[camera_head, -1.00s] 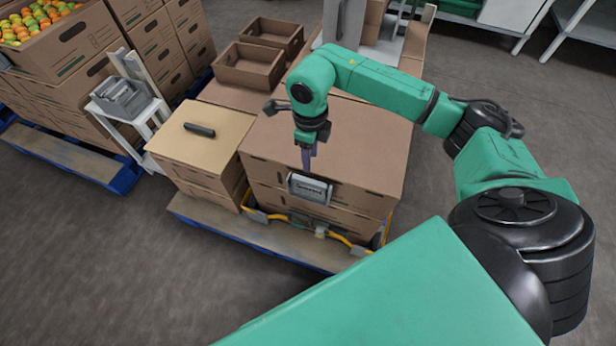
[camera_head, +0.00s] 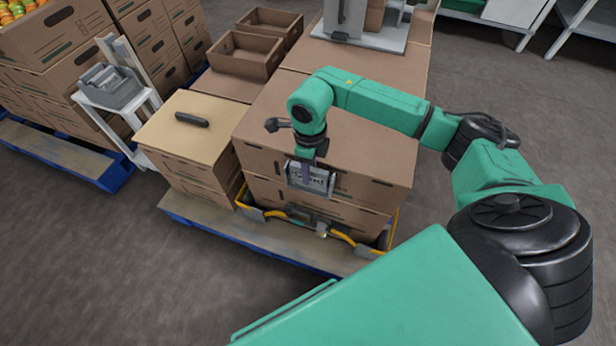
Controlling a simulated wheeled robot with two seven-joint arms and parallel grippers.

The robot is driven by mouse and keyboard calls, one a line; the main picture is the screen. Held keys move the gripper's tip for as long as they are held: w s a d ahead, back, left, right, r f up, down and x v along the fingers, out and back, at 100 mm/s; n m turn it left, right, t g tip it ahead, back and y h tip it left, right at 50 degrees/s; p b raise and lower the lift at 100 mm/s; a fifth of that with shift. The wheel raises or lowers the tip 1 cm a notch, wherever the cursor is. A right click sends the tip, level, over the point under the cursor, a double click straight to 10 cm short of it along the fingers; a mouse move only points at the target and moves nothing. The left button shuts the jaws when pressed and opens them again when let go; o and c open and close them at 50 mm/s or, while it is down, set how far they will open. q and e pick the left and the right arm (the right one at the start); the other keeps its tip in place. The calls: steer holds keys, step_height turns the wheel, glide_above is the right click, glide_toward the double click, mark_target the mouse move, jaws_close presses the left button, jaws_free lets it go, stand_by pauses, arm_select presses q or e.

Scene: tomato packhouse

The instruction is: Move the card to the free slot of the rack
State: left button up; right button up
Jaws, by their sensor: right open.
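A small light card (camera_head: 318,178) with dark lettering sits upright in a grey holder on the front face of a large cardboard box. My right gripper (camera_head: 306,177) points down from above, open, with a purple finger in front of or beside the card. I cannot tell whether it touches the card. The gripper and wrist partly cover the card's left part. No rack with a clearly visible free slot can be made out. My left gripper is not in view.
Large box (camera_head: 375,150) stands on a blue-edged pallet, with yellow straps low in front. A white stand (camera_head: 140,120) holds a grey device (camera_head: 112,88). Open trays (camera_head: 240,58) lie behind. Floor at lower left is clear.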

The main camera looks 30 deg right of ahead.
jaws_close()
steer(key=shift+r, duration=0.25)
steer(key=shift+r+p, duration=2.95)
steer(key=shift+r, duration=1.1)
